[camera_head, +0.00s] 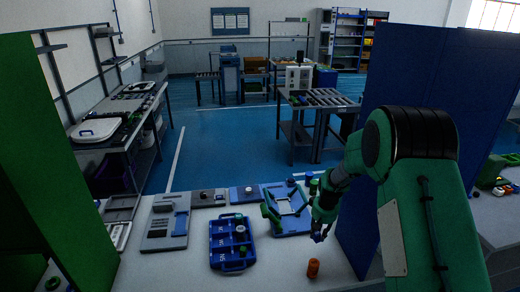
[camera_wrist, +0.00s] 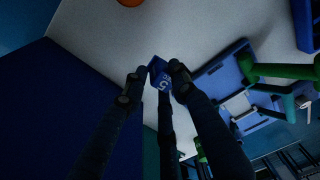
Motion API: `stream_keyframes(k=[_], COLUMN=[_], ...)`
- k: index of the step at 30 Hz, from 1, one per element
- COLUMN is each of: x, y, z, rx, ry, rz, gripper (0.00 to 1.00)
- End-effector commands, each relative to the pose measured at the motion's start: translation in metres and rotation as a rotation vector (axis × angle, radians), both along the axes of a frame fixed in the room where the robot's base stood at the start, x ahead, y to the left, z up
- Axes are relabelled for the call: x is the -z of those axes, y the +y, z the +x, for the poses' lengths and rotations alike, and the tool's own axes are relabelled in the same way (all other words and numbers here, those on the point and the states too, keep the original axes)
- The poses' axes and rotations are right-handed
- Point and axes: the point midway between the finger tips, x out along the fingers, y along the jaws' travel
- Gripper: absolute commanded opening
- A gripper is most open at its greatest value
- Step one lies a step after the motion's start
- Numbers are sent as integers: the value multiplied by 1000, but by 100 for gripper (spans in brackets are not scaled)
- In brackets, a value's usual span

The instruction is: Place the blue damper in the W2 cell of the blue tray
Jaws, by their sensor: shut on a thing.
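The blue tray (camera_head: 232,258) lies on the white table, left of my gripper, with white lettering and several small parts in it. The lettering is too small to tell which cell is W2. My gripper (camera_head: 318,233) is above the table, right of the tray and well apart from it. In the wrist view my gripper (camera_wrist: 158,80) is shut on a small blue part with a white mark, which looks like the blue damper (camera_wrist: 159,72). It is held between the fingertips, clear of the table. A blue edge at the top right (camera_wrist: 306,22) appears to be the tray.
An orange cylinder (camera_head: 313,268) stands on the table near my gripper. A blue frame with green clamps (camera_head: 292,222) lies behind and left of it. A tall blue partition (camera_head: 360,215) is close on the right. A grey fixture (camera_head: 166,222) sits left of the tray.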

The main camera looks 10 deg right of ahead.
Motion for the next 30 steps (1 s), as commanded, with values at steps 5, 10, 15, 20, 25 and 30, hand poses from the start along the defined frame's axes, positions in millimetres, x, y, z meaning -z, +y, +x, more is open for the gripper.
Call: stream_keyframes(k=[5, 10, 15, 20, 25, 30], x=[14, 31, 46, 56, 60, 60], y=[38, 84, 126, 152, 164, 165], z=[-9, -25, -44, -58, -65, -66], rx=[-5, -5, -4, -4, -2, -1], ry=[3, 4, 4, 2, 0, 0], rz=[-1, -2, 0, 0, 1, 1], gripper=[1, 1, 1, 1, 1, 1])
